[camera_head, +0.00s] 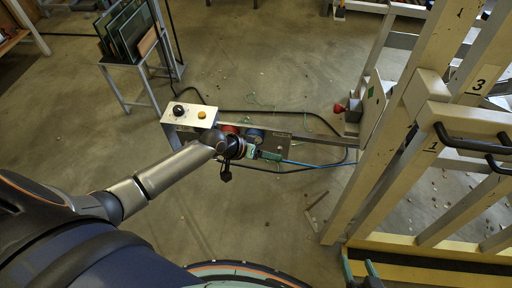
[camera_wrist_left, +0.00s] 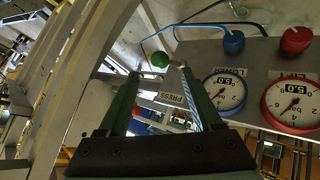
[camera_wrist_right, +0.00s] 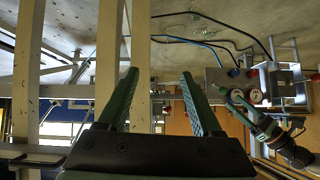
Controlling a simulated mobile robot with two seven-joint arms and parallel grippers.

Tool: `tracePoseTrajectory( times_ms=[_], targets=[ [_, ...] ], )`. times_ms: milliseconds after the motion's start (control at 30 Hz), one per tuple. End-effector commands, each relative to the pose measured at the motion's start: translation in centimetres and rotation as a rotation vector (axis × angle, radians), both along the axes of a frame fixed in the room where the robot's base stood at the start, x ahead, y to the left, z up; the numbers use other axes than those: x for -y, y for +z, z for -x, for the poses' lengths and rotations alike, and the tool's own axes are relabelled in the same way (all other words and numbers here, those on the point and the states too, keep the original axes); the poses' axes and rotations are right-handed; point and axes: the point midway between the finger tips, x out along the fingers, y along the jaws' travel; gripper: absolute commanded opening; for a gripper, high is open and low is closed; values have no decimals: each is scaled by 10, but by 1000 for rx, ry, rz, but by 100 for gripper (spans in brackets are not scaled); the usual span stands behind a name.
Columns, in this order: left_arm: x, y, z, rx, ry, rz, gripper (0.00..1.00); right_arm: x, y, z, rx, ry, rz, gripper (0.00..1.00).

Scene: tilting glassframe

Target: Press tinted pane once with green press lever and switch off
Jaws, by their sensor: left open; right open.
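The green ball of the press lever (camera_wrist_left: 160,59) shows in the left wrist view, just beyond and between my left fingertips, with a PRESS label (camera_wrist_left: 175,99) nearby. My left gripper (camera_wrist_left: 162,76) is open around the line to the ball; contact cannot be told. In the head view my left gripper (camera_head: 268,155) is at the valve panel (camera_head: 297,146) and hides the lever. My right gripper (camera_wrist_right: 158,77) is open and empty; it shows at the bottom edge of the head view (camera_head: 361,268). I cannot tell which pane is the tinted one.
A switch box (camera_head: 195,115) has a black knob (camera_head: 179,110) and a yellow button (camera_head: 201,115). Blue LOWER (camera_wrist_left: 224,90) and red LIFT (camera_wrist_left: 295,105) gauges sit beside the lever. A pane rack (camera_head: 130,65) stands back left. The numbered frame (camera_head: 435,100) blocks the right.

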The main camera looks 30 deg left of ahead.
Motion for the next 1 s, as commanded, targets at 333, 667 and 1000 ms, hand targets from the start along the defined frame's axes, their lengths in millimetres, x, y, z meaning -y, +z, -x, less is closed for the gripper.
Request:
tracePoseTrajectory(
  times_ms=[333, 667, 1000],
  targets=[
    [-21, 37, 26, 2, 0, 1, 66, 8, 0, 12, -19, -14, 9, 66],
    [-23, 40, 29, 3, 1, 3, 66, 8, -1, 13, -24, -18, 9, 66],
    [-21, 39, 30, 4, 0, 2, 66, 7, 1, 12, -21, -15, 6, 66]
  ],
)
